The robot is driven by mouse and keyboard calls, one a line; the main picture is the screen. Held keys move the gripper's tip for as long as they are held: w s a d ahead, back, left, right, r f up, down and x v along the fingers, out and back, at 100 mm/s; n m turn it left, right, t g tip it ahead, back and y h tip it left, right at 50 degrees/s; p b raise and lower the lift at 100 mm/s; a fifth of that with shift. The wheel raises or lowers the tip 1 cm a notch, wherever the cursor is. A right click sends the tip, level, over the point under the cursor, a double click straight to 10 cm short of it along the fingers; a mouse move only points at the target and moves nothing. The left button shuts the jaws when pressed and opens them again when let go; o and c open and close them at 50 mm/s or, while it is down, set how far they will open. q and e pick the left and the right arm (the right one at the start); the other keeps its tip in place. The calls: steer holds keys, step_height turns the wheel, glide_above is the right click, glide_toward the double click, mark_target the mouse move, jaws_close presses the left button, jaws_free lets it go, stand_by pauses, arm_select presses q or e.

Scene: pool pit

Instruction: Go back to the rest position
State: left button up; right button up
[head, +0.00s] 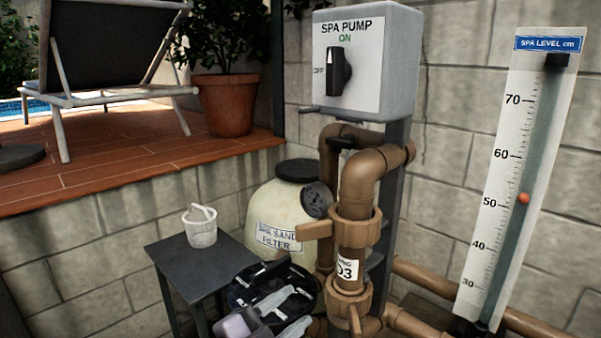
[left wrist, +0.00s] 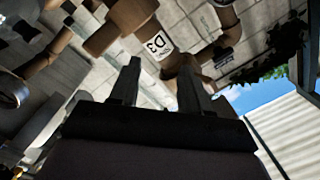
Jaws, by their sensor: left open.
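My left gripper (head: 308,306) is low in the middle of the head view, in front of the brown pipes and the dark round object. Its two pale fingers are spread and hold nothing. In the left wrist view the two dark fingers (left wrist: 160,82) stand apart with nothing between them. Beyond them are a brown pipe with a white D3 label (left wrist: 158,43) and the block wall. I see no contact between the fingers and the pipe, though the exact gap is hard to judge. My right gripper is in neither view.
A brown pipe valve (head: 352,232), a cream sand filter (head: 268,212) and a dark table (head: 185,262) with a white basket (head: 200,228) stand close by. Above is the spa pump box (head: 400,65), its knob (head: 338,72) upright towards ON. A level gauge (head: 505,170) stands right.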

arm_select(q)
steer(key=s+a+f+n+g+y, duration=0.1)
steer(key=s+a+f+n+y, duration=0.2)
steer(key=f, duration=0.6)
steer(key=s+a+f+n+g+y, duration=0.1)
steer(key=s+a+f+n+y, duration=0.2)
steer(key=s+a+f+n, duration=0.4)
steer(key=s+a+f+n+g+y, duration=0.1)
steer(key=s+a+f+n+y, duration=0.2)
steer(key=s+a+f+n, duration=0.2)
steer(key=s+a+f, duration=0.3)
steer(key=s+f, duration=0.1)
steer(key=f, duration=0.3)
steer(key=shift+f+y, duration=0.2)
steer(key=shift+y, duration=0.1)
steer(key=shift+a, duration=0.1)
